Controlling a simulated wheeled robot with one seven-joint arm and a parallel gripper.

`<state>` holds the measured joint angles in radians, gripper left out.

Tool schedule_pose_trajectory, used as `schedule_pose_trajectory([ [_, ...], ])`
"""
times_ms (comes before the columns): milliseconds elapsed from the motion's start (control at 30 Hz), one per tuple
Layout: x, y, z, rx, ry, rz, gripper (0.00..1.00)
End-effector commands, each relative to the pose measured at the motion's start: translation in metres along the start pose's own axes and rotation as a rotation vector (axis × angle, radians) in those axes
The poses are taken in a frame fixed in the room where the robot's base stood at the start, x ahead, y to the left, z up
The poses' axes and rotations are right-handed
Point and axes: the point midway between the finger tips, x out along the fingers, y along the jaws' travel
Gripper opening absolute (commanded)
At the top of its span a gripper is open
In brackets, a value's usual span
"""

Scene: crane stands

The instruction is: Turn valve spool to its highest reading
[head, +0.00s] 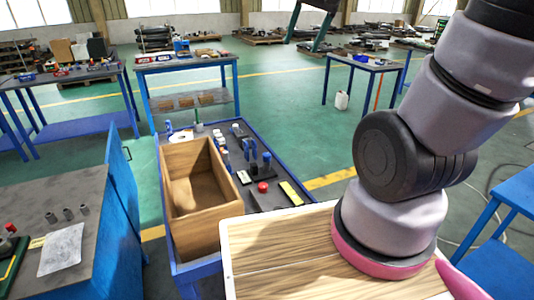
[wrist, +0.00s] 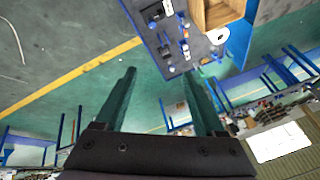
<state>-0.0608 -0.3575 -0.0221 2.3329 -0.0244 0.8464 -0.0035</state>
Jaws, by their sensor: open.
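My gripper (wrist: 159,73) shows in the wrist view with its two dark green fingers wide apart and nothing between them. It does not show in the head view. The grey-topped blue bench (head: 222,128) holds small fittings, among them a dark stand with blue parts (head: 250,149), a red knob (head: 263,187) and small blue and white cylinders (head: 222,152). I cannot tell which fitting is the valve spool, and no reading is legible. The bench top also shows beyond the fingertips in the wrist view (wrist: 200,46), apart from them.
An open wooden box (head: 183,228) fills the bench's left side. A yellow strip (head: 291,193) lies at its right. A wood-grain top (head: 270,262) is in front, under my arm. Another bench (head: 85,222) stands at left.

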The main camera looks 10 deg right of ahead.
Motion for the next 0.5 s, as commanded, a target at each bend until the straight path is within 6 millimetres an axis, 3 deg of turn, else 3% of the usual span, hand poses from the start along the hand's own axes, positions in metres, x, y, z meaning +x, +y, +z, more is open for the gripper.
schedule_pose_trajectory([
  [200,0.082,-0.011,-0.038,-0.047,-0.116,0.061,0.72],
  [367,0.151,-0.015,-0.054,-0.086,-0.194,0.106,0.72],
  [500,0.218,-0.015,-0.058,-0.125,-0.260,0.147,0.72],
])
